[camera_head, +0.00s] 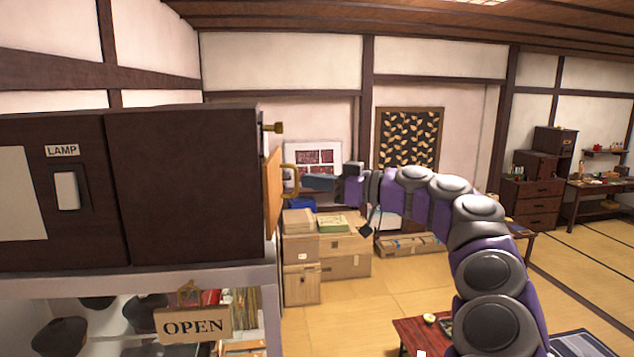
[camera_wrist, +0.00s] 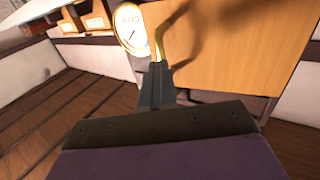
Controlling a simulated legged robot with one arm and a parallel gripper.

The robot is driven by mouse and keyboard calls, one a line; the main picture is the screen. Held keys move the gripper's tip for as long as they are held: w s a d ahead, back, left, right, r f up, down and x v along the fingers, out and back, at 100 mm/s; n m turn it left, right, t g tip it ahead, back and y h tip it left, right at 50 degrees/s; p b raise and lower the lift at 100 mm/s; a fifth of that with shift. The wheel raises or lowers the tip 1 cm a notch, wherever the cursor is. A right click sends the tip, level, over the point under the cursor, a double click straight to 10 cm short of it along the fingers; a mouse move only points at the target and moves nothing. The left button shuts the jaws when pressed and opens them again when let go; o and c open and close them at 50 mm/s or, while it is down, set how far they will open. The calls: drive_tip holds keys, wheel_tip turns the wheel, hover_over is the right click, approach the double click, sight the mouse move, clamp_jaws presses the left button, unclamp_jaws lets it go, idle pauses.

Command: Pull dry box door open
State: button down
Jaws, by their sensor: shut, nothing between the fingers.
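The dry box is a dark wooden cabinet (camera_head: 195,185) at the left of the head view. Its tan door (camera_head: 272,195) shows nearly edge-on at the cabinet's right side, with a curved brass handle (camera_head: 291,170). In the wrist view the door (camera_wrist: 245,50) fills the upper right, and the handle (camera_wrist: 165,30) rises just beyond my fingertips. My gripper (camera_head: 306,182) is shut and empty, its tips pointing at the handle. It also shows in the wrist view (camera_wrist: 157,72). I cannot tell whether the tips touch the handle, or whether the door is ajar.
A round dial (camera_wrist: 130,28) sits beside the handle in the wrist view. A brass knob (camera_head: 273,128) juts out above the door. An OPEN sign (camera_head: 192,324) hangs below the cabinet. Cardboard boxes (camera_head: 343,266) stand on the floor behind my arm. A low red table (camera_head: 412,330) is at the bottom.

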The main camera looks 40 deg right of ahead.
drive_tip(key=shift+a, duration=0.15)
drive_tip(key=c, duration=1.7)
unclamp_jaws()
drive_tip(key=o, duration=0.5)
drive_tip(key=shift+d, duration=0.3)
drive_tip(key=v, duration=1.7)
drive_tip(key=shift+d+f, duration=0.15)
drive_tip(key=shift+f, duration=0.05)
